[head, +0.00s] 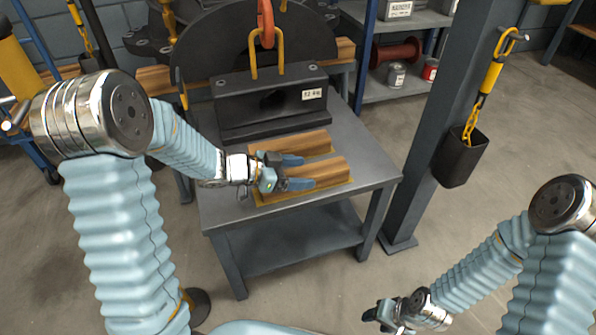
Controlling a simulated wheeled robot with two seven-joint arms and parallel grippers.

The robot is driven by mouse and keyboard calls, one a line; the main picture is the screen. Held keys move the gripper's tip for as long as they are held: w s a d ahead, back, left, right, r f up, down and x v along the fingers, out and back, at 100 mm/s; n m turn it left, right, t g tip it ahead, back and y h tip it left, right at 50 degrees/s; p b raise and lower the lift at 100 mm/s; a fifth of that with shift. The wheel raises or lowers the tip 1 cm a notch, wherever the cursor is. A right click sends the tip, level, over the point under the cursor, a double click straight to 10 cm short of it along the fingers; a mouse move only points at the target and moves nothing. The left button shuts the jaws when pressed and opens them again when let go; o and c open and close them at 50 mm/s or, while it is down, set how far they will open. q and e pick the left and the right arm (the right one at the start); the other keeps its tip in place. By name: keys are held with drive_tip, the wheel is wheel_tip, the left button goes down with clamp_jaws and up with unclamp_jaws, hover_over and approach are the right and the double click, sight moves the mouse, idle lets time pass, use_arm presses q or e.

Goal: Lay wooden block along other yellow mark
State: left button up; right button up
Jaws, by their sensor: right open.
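Two brown wooden blocks lie side by side on the grey metal table (225,204): a rear block (312,144) and a front block (332,171). A yellow mark (318,190) shows along the near edge of the front block. My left gripper (293,173) is at the left half of the front block, its two blue fingers apart on the far and near sides. I cannot tell whether they press on the block. Part of both blocks' left ends is hidden by this gripper. My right gripper (372,311) is open and empty, low at the bottom right, away from the table.
A grey post (438,120) with a black holder (459,157) stands right of the table. The table's right front is bare.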

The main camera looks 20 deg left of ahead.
use_arm(q)
drive_tip(key=shift+o, duration=0.7)
drive_tip(key=shift+s+f, duration=0.25)
drive_tip(key=shift+f, duration=0.55)
drive_tip(key=shift+r, duration=0.3)
drive_tip(key=p+v, duration=0.1)
drive_tip(key=v, duration=0.6)
drive_tip(key=r+p+v, duration=0.1)
drive_tip(key=v, duration=0.3)
drive_tip(key=shift+w+p, duration=0.3)
drive_tip(key=shift+p, duration=0.05)
drive_tip(key=shift+s+a+r, duration=0.2)
drive_tip(key=shift+s+a, duration=0.05)
drive_tip(key=shift+a, duration=0.15)
